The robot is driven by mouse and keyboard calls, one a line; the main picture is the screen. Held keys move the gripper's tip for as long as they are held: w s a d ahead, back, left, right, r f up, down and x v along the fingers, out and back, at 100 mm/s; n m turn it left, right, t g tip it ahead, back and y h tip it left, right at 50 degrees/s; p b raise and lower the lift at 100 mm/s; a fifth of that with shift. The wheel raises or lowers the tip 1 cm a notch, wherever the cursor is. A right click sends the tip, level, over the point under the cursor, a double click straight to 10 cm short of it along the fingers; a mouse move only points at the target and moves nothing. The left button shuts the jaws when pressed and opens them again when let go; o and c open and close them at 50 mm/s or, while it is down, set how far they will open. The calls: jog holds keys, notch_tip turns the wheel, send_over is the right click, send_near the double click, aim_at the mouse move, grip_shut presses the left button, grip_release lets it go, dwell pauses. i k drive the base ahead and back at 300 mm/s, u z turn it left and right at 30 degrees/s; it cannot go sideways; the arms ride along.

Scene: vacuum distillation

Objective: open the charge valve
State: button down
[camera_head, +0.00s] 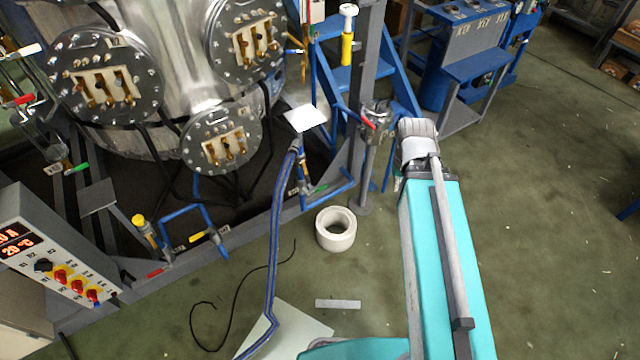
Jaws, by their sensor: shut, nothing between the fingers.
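The charge valve cannot be told for certain, as the small labels are unreadable. A valve with a red lever (368,124) sits on a grey upright pipe, just left of the end of my arm. A green-handled valve (318,189) is lower on the blue frame, and a yellow-handled valve (197,237) is further left. My teal arm reaches up the right side of the view, and its grey wrist is beside the red-lever valve. Any contact with the valve cannot be seen.
A large steel vessel (170,50) with round flanges fills the upper left. A control box (50,255) stands at the lower left.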

aim_at(325, 186)
jog(key=k, duration=1.3)
jog(key=u, duration=0.4)
jog(key=i, duration=0.7)
jog(key=u, duration=0.4)
jog(key=i, duration=0.95)
jog(key=z, duration=0.6)
